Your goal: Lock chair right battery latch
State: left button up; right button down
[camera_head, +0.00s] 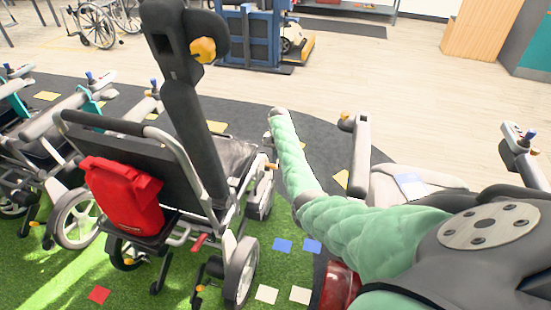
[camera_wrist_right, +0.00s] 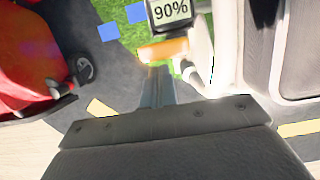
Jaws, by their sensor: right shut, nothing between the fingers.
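The wheelchair (camera_head: 150,150) with a black back and a red bag stands left of centre in the head view, facing away. In the right wrist view its battery (camera_wrist_right: 172,12) is a dark box with a "90%" display. The orange latch bar (camera_wrist_right: 162,48) lies just beside it, slightly tilted. My right gripper (camera_wrist_right: 158,72) is shut and empty, its tips right at the latch bar; I cannot tell if they touch it. In the head view my green right arm reaches over the chair's right side and the gripper is not clear. My left gripper is not in view.
A raised black armrest with an orange knob (camera_head: 203,50) stands up from the chair. More chairs (camera_head: 70,215) stand at left. A blue lift frame (camera_head: 250,38) is behind. Open floor lies beyond the dark mat.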

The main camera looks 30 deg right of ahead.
jog(key=shift+s+m+p, duration=0.1)
jog(key=shift+m+p, duration=0.2)
jog(key=shift+p, duration=0.25)
